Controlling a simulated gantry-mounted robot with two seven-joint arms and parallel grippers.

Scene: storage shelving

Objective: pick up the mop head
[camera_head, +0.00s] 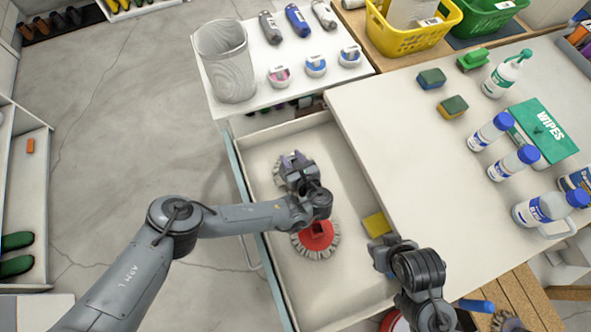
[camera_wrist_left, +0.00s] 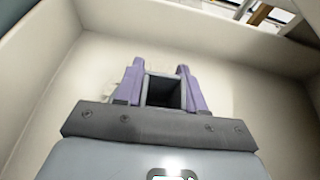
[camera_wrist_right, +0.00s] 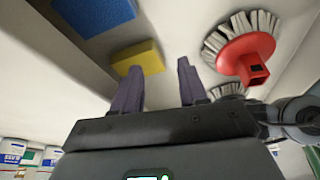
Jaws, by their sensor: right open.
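A dark grey head with a square socket (camera_wrist_left: 165,90) and pale bristles lies in the drawer's upper part. My left gripper (camera_head: 292,160) is over it. In the left wrist view, the fingers (camera_wrist_left: 160,72) stand on both sides of the socket, very close to it; whether they press on it I cannot tell. A red round head with grey bristles (camera_head: 315,237) lies lower in the drawer, and also shows in the right wrist view (camera_wrist_right: 240,50). My right gripper (camera_head: 380,262) is open and empty by the drawer's right side, near a yellow sponge (camera_head: 376,224).
The white drawer (camera_head: 345,307) has raised walls around these things. The white counter (camera_head: 400,130) to its right holds bottles, wipes and sponges. A wire bin (camera_head: 228,62) stands on the shelf above. A blue sponge (camera_wrist_right: 92,14) shows in the right wrist view. Floor at left is clear.

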